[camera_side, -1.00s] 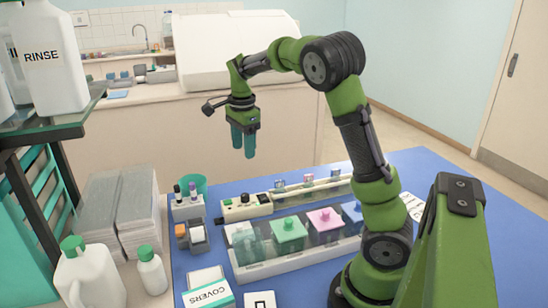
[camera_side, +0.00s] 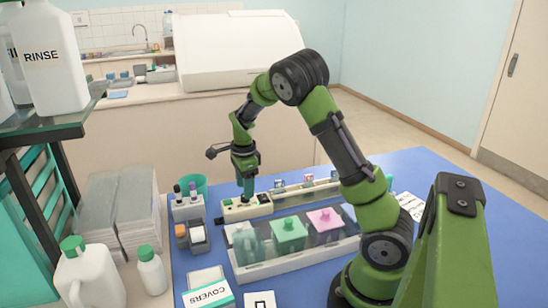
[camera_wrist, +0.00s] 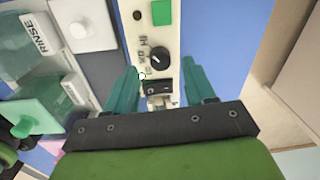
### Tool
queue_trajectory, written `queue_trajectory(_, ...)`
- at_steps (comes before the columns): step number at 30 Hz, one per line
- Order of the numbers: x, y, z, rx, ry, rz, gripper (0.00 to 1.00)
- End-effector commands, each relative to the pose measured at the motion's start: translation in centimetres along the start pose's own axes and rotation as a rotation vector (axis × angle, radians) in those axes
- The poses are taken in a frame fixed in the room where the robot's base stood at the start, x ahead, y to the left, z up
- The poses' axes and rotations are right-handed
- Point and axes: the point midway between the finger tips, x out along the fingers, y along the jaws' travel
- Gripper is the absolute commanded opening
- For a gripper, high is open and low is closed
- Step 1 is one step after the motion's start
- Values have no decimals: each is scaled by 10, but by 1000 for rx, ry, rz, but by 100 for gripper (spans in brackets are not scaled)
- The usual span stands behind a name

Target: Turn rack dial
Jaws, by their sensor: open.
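The dial (camera_wrist: 159,60) is a round black knob with a pale pointer line on a cream control panel (camera_wrist: 134,38), in the wrist view. Small markings sit beside it, too small to read surely. My gripper (camera_wrist: 162,74) is open, its two teal fingers on either side of the panel, pointing toward the dial. The dial lies between and slightly beyond the fingertips, and I see no contact. A black rocker switch (camera_wrist: 158,88) sits nearer my palm. In the side view my gripper (camera_side: 246,193) is low over the panel (camera_side: 236,213), and its fingers hide the dial.
A clear-walled staining tray (camera_side: 262,270) with green and pink lids stands in front of the panel. A rack strip (camera_side: 322,190) extends right. Vials, bottles (camera_side: 152,270) and a covers box (camera_side: 209,295) are at left. The blue mat (camera_side: 420,165) is free at back right.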

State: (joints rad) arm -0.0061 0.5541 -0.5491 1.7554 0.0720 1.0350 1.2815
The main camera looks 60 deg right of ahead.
Motion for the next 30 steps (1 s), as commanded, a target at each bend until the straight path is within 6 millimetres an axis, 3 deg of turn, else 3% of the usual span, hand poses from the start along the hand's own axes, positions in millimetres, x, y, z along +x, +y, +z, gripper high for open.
queue_trajectory(6, 24, 0, 0, 0, 0, 0, 54)
queue_trajectory(17, 27, 0, 0, -1, -1, -1, 53)
queue_trajectory(27, 27, 0, 0, -1, -1, -1, 1)
queue_trajectory(30, 27, 0, 0, -2, -1, -1, 0)
